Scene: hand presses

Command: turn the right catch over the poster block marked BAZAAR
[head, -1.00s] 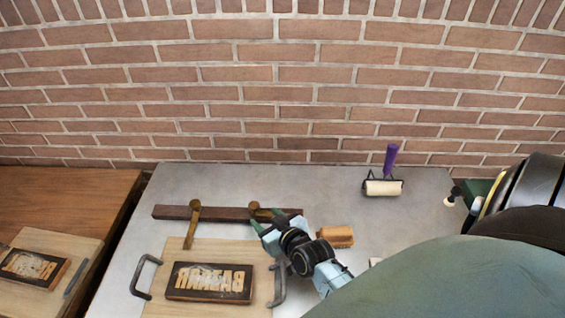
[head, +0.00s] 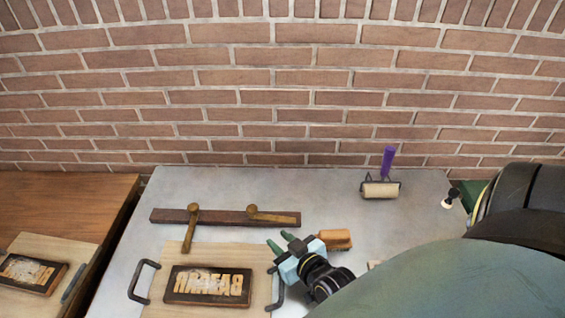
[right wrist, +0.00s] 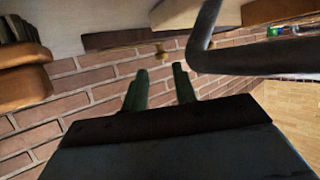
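The poster block marked BAZAAR (head: 207,286), its letters mirrored, lies on a pale wooden board (head: 258,284) between two dark handles. A dark wooden bar (head: 225,217) lies behind it. The right catch (head: 268,215), brass with a round knob at its left end, lies along the bar and points right, not over the block. The left catch (head: 190,230) points toward the front, its tip short of the block. My right gripper (head: 281,242) is open and empty, just in front of the right catch and apart from it. In the right wrist view, its fingers (right wrist: 160,86) are apart; a brass knob (right wrist: 161,50) shows beyond. My left gripper is out of view.
A wooden brush (head: 336,239) lies right of my right gripper. A roller with a purple handle (head: 388,162) stands at the back. The board's right handle (head: 275,290) is close to my gripper. Another board with a block (head: 30,272) lies on the left table.

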